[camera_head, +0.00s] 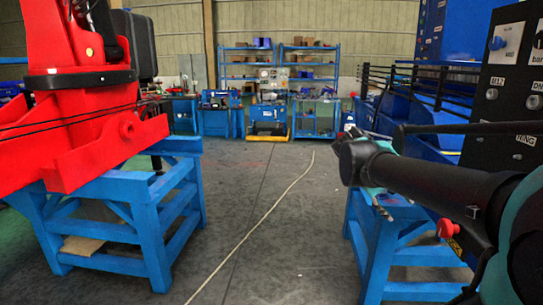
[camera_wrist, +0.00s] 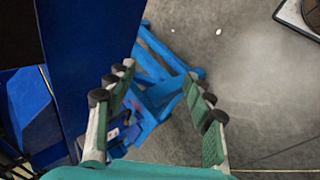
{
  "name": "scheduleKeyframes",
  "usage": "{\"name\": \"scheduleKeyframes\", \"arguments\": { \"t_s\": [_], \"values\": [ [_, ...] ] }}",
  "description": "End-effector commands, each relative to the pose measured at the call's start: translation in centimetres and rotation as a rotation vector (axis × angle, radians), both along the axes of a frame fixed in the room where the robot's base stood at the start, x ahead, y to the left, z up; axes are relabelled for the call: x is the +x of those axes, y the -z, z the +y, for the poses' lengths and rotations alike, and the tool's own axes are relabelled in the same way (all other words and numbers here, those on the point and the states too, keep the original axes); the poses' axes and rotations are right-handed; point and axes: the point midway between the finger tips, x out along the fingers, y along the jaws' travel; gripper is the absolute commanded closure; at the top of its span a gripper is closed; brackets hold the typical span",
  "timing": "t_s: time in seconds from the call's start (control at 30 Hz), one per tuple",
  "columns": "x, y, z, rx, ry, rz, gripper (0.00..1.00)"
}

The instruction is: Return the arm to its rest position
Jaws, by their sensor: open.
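My gripper (camera_wrist: 158,112) shows in the wrist view with its two green-padded fingers spread apart and nothing between them. Beyond the fingers is a blue stand (camera_wrist: 160,90) over the grey floor. In the head view my dark arm reaches in from the right edge over a blue stand (camera_head: 375,250).
A red crane part (camera_head: 90,145) rests on a blue stand (camera_head: 150,235) at the left. A black control panel (camera_head: 505,90) is at the right. Blue shelves (camera_head: 280,70) stand at the back. The middle floor (camera_head: 270,220) is clear apart from a pale cable (camera_head: 262,222).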

Motion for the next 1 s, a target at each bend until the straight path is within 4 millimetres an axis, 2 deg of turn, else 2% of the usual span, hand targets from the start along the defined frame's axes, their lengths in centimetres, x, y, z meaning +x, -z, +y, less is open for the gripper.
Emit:
{"name": "scheduleKeyframes", "arguments": {
  "t_s": [0.03, 0.2, 0.3, 0.4, 0.5, 0.6, 0.83, 1.0],
  "values": [
    [-0.3, 3.2, 1.2, 0.068, -0.005, -0.021, 0.47],
    [-1.9, 13.4, 6.8, 0.339, -0.014, -0.111, 0.47],
    [-3.4, 17.9, 10.1, 0.490, -0.010, -0.164, 0.47],
    [-4.8, 20.9, 12.9, 0.613, 0.000, -0.206, 0.47],
    [-5.9, 22.6, 14.7, 0.696, 0.008, -0.236, 0.47],
    [-6.5, 23.3, 15.7, 0.740, 0.014, -0.250, 0.47],
    [-6.6, 23.5, 16.0, 0.754, 0.016, -0.255, 0.47],
    [-6.6, 23.5, 16.0, 0.753, 0.016, -0.254, 0.66]
  ]
}}
